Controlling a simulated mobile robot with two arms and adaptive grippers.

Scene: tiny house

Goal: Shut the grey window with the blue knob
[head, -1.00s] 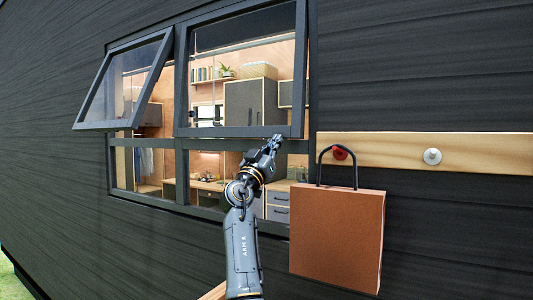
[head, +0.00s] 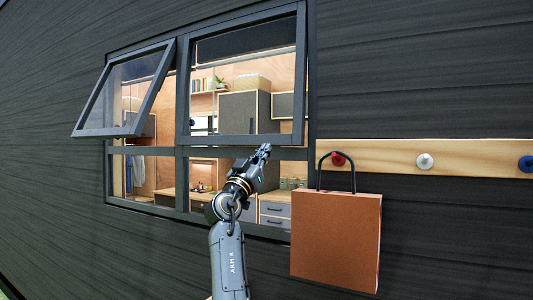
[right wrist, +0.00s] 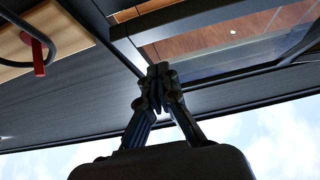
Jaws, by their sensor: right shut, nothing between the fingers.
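The grey window has two upper sashes. In the head view the left sash (head: 152,100) is tilted outward at its bottom. My right gripper (head: 265,150) is shut and empty, just below the right sash's bottom rail; contact is unclear. In the right wrist view its closed fingers (right wrist: 158,72) are near a dark window edge (right wrist: 125,45). A blue knob (head: 526,163) is on the wall rail, at the right picture edge. My left gripper is not in view.
A wooden rail (head: 470,158) on the dark wall also carries a white knob (head: 424,162) and a red knob (head: 338,159). A brown bag (head: 336,240) hangs from the red knob, right of my arm. Shelves and cabinets show through the panes.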

